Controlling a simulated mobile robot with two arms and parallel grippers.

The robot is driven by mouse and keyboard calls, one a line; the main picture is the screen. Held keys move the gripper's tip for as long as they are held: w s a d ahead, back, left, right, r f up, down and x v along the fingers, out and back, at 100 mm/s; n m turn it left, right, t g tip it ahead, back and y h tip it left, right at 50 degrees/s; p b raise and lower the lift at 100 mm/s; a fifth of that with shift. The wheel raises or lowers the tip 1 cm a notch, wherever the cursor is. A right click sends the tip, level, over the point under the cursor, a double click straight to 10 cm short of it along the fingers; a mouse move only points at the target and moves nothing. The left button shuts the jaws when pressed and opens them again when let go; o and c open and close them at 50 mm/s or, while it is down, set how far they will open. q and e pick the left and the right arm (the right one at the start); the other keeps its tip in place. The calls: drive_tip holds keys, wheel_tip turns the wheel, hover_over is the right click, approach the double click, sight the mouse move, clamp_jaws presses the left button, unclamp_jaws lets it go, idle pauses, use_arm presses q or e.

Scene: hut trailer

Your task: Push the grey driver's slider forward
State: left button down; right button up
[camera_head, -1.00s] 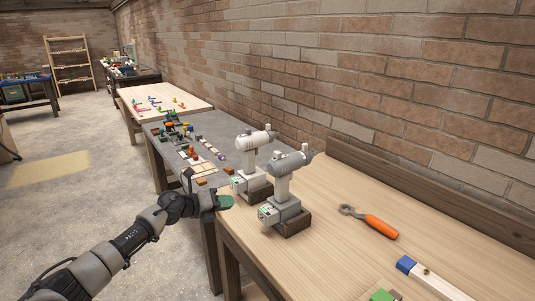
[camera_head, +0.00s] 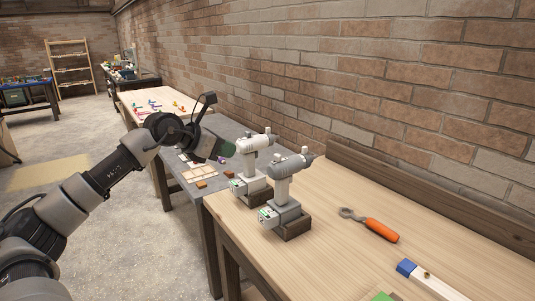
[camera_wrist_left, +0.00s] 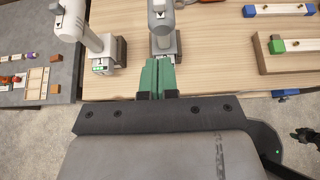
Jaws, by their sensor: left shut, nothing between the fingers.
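The grey driver (camera_head: 284,190) stands upright in a dark wooden holder (camera_head: 294,229) near the left end of the wooden bench. A white driver (camera_head: 253,163) stands just beyond it. In the left wrist view the grey driver (camera_wrist_left: 163,24) is straight ahead of the fingers, and the white driver (camera_wrist_left: 72,22) is to its left. Its slider is too small to make out. My left gripper (camera_head: 226,150) is raised left of both drivers. Its green fingers (camera_wrist_left: 157,76) are shut and empty, apparently apart from the grey driver. A dark pronged shape (camera_wrist_left: 307,135) may be my right gripper.
An orange-handled tool (camera_head: 380,229) and a blue-ended wooden piece (camera_head: 407,267) lie on the bench to the right. A grey table (camera_head: 231,131) with small parts adjoins beyond. A brick wall (camera_head: 400,90) runs behind. Open floor (camera_head: 110,240) lies to the left.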

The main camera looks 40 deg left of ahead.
sight(275, 156)
use_arm(q)
drive_tip(key=p+x, duration=0.2)
drive_tip(key=x, duration=0.2)
drive_tip(key=r+p+x, duration=0.1)
drive_tip(key=p+x, duration=0.2)
drive_tip(key=x, duration=0.1)
drive_tip(key=p+x, duration=0.2)
drive_tip(key=x, duration=0.2)
drive_tip(key=shift+w+d+r+p, duration=0.15)
drive_tip(key=shift+w+r+p, duration=0.1)
drive_tip(key=shift+w+p, duration=0.15)
drive_tip(key=shift+w+d+f, duration=0.15)
drive_tip(key=shift+w+f, duration=0.05)
drive_tip(key=shift+w, duration=0.35)
